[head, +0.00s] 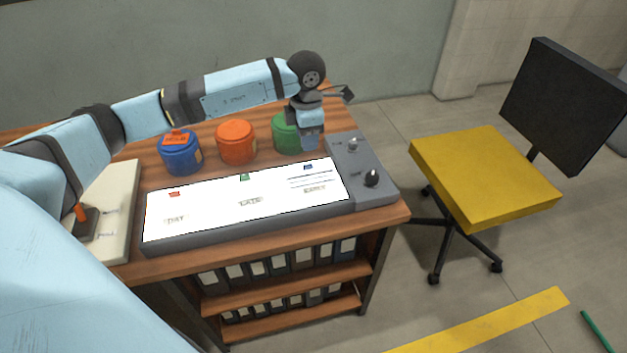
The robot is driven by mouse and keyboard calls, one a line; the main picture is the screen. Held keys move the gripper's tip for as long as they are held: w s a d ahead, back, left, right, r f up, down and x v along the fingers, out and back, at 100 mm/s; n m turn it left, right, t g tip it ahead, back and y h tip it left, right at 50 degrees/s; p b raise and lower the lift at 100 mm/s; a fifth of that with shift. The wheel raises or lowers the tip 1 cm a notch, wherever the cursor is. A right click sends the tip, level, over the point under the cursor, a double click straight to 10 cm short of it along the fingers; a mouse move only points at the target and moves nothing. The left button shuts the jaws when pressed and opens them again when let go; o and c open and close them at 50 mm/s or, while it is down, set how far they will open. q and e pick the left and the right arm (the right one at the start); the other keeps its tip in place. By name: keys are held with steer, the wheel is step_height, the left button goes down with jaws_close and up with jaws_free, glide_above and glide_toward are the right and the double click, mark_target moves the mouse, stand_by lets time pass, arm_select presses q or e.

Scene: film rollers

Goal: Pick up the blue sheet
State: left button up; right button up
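A white lit panel (210,225) in a grey frame lies on the wooden desk. Small red (174,193), green (244,177) and blue (308,166) marks lie along its far edge. The blue one, with a few printed lines below it, is the only blue sheet-like thing I can make out, at the panel's right end. My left gripper (312,148) points down just above and behind this blue mark. Its fingertips are too small to tell whether they are open, shut or touching it. My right gripper is not in view.
Behind the panel stand a blue can (181,158) with an orange piece on top, an orange can (237,143) and a green can (285,133). A grey box with knobs (372,179) adjoins the panel. A yellow chair (485,175) stands right of the desk.

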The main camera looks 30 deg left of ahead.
arm_select(q)
glide_above(308, 171)
step_height(308, 171, down, 4)
steer(key=shift+f, duration=0.1)
steer(key=f, duration=0.2)
steer(key=w+f, duration=0.1)
steer(key=f, duration=0.2)
jaws_close()
